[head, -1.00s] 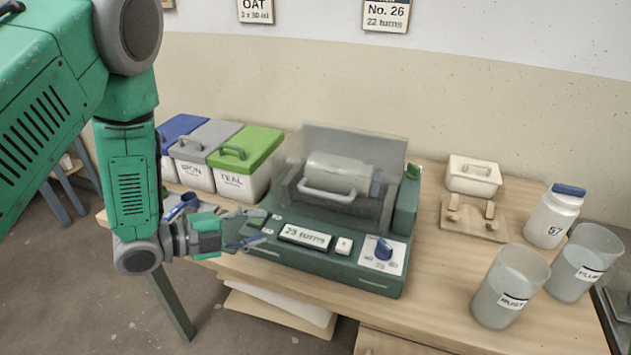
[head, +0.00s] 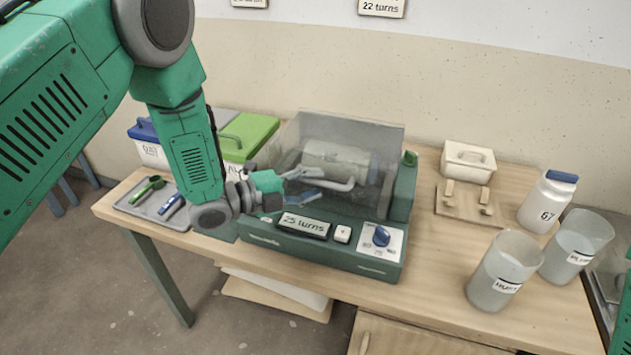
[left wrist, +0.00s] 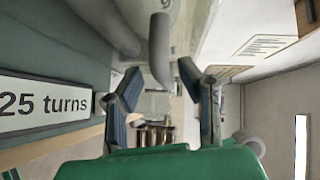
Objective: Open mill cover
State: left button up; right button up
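The mill (head: 335,262) is a dark green machine on the table, with a "25 turns" display (head: 303,226) and a dial (head: 381,237). Its translucent cover (head: 365,130) stands over a pale jar (head: 335,160); the cover looks down. A pale bar handle (head: 340,186) is on the cover's front. My left gripper (head: 305,185) is open at the left end of this handle. In the left wrist view, the open fingers (left wrist: 159,78) are on either side of the grey handle end (left wrist: 160,48); I cannot tell whether they touch it. My right gripper is out of view.
Lidded bins, including a green-lidded one (head: 245,135), stand behind my left arm. A tray (head: 130,205) with scoops lies at the table's left end.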

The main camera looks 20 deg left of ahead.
aim_at(326, 186)
pick_arm(q)
jog(key=d, duration=0.4)
jog(key=shift+w+r, duration=0.15)
jog(key=shift+w, duration=0.1)
jog(key=shift+d+y, duration=0.15)
jog(key=shift+y, duration=0.15)
jog(key=shift+c, duration=0.8)
jog(key=shift+a, duration=0.2)
grip_shut()
jog(key=shift+w+a+f, duration=0.1)
jog(key=shift+a+f, duration=0.05)
jog(key=shift+a, duration=0.3)
jog(key=shift+w+a+f, duration=0.1)
jog(key=shift+a+f, duration=0.05)
jog(key=shift+a, duration=0.25)
jog(key=shift+d, duration=0.1)
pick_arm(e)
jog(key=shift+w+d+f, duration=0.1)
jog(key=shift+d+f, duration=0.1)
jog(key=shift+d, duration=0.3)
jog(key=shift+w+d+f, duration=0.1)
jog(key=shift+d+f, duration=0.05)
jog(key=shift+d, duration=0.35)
pick_arm(q)
jog(key=shift+d+r, duration=0.1)
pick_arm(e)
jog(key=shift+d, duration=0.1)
